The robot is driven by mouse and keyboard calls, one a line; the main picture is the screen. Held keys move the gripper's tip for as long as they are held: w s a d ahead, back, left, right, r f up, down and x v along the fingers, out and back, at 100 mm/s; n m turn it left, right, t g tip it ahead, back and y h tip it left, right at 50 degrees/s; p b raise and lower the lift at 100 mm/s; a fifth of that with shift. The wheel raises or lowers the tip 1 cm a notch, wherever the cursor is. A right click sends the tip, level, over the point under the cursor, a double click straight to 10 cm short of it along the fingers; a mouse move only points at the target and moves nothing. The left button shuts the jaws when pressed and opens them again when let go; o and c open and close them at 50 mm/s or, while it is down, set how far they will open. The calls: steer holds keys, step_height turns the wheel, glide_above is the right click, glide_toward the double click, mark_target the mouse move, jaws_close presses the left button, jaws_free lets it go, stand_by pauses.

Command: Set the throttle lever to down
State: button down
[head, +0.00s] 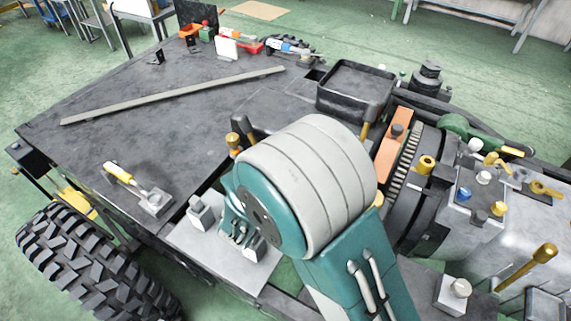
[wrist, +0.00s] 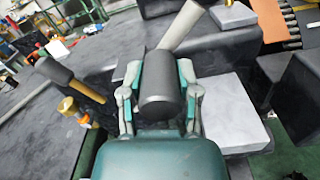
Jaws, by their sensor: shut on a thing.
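A lever with a thick dark cylindrical grip (wrist: 157,92) and a pale grey shaft (wrist: 184,28) sits in the middle of the wrist view; it appears to be the throttle lever. My gripper (wrist: 160,85) is shut on the dark grip, with one teal-and-grey finger on each side of it. The shaft runs from the grip toward the upper right of the wrist view. In the head view, my gripper (head: 240,228) shows only in part at the left of my wrist, low over a pale plate, and my arm hides most of the lever.
A dark-capped lever with a yellow stem (wrist: 78,84) and a brass fitting (wrist: 70,106) stand left of my gripper. A pale plate (wrist: 236,118) lies right of it. A yellow-handled lever (head: 119,173), a black tray (head: 352,101) and a long bar (head: 170,95) are on the dark deck.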

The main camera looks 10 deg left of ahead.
step_height(320, 180, down, 6)
steer(key=d+m, duration=0.2)
steer(key=m, duration=0.8)
steer(key=shift+s, duration=0.25)
steer(key=shift+c, duration=1.7)
jaws_free()
steer(key=v, duration=1.2)
